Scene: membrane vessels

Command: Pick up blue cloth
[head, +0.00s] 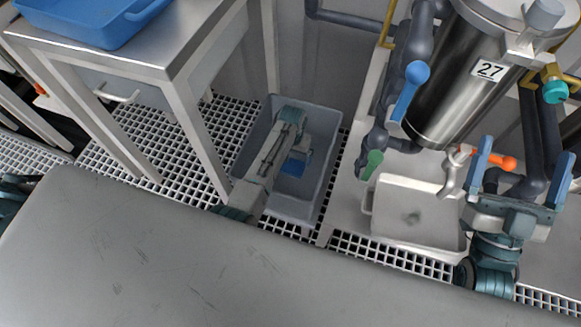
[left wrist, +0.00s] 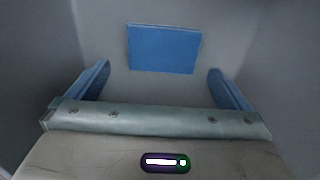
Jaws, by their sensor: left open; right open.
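The blue cloth (head: 294,165) is a flat blue rectangle inside a grey bin (head: 325,187). In the left wrist view the cloth (left wrist: 165,48) lies ahead of my left gripper (left wrist: 159,68), between its two spread blue fingers and apart from them. That gripper is open and empty. In the head view my left arm reaches into the bin beside the cloth, and its fingers are hidden or hard to make out. My right gripper (head: 522,164) is open and empty at the right, in front of the steel vessel.
A steel table (head: 170,50) with a blue tray (head: 90,20) stands left of the bin. The vessel labelled 27 (head: 460,90), pipes with coloured valve handles (head: 408,92) and a light square container (head: 415,210) are on the right. The bin's walls surround my left gripper closely.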

